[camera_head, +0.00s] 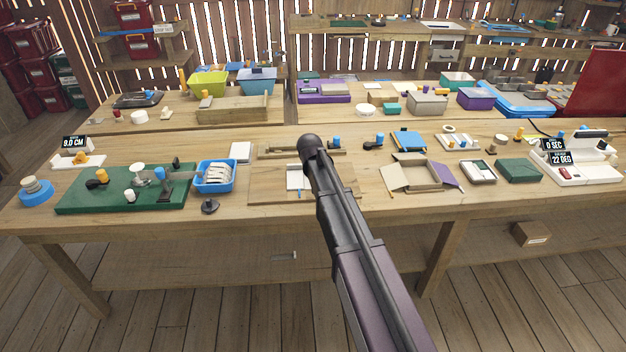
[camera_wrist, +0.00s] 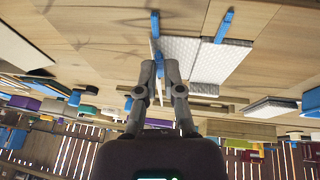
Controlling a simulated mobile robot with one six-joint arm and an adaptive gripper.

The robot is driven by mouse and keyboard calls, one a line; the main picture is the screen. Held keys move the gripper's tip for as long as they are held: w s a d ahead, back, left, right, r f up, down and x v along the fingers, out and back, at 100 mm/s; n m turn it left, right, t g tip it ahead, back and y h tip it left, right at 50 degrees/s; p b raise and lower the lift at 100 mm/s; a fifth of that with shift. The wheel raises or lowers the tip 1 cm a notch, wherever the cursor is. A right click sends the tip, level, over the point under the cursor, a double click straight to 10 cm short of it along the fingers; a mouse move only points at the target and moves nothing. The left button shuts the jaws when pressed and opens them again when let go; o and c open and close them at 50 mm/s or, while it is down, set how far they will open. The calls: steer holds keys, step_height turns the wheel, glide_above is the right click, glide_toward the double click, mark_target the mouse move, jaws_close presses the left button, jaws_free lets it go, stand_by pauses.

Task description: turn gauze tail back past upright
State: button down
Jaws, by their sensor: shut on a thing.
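The gauze is a white textured sheet. In the wrist view its flat part (camera_wrist: 221,62) lies on a wooden surface, with a second white part (camera_wrist: 180,48) beside it reaching to my fingertips. Blue pieces (camera_wrist: 224,25) lie across or beside the white parts, one (camera_wrist: 155,23) near the tail. In the head view a bit of white gauze (camera_head: 294,178) shows on a wooden board (camera_head: 262,190), left of my arm, which hides my gripper there.
A blue tray with white rolls (camera_head: 215,177) and a green mat (camera_head: 75,197) stand left of the board. An open cardboard box (camera_head: 410,178) stands to the right. A white device with displays (camera_head: 575,170) is at the far right. Bare table shows along the front edge.

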steer(key=shift+f, duration=0.1)
steer(key=shift+a+f+h+b, duration=0.25)
steer(key=shift+a+h+b, duration=0.25)
steer(key=shift+h+b, duration=0.15)
steer(key=shift+a+h, duration=0.15)
steer(key=shift+h, duration=0.2)
steer(key=shift+n, duration=0.3)
steer(key=shift+a+f+h+b, duration=0.45)
steer(key=shift+h+b, duration=0.25)
steer(key=shift+b, duration=0.25)
steer(key=shift+a+h+b, duration=0.2)
steer(key=shift+h+b, duration=0.15)
steer(key=shift+h, duration=0.05)
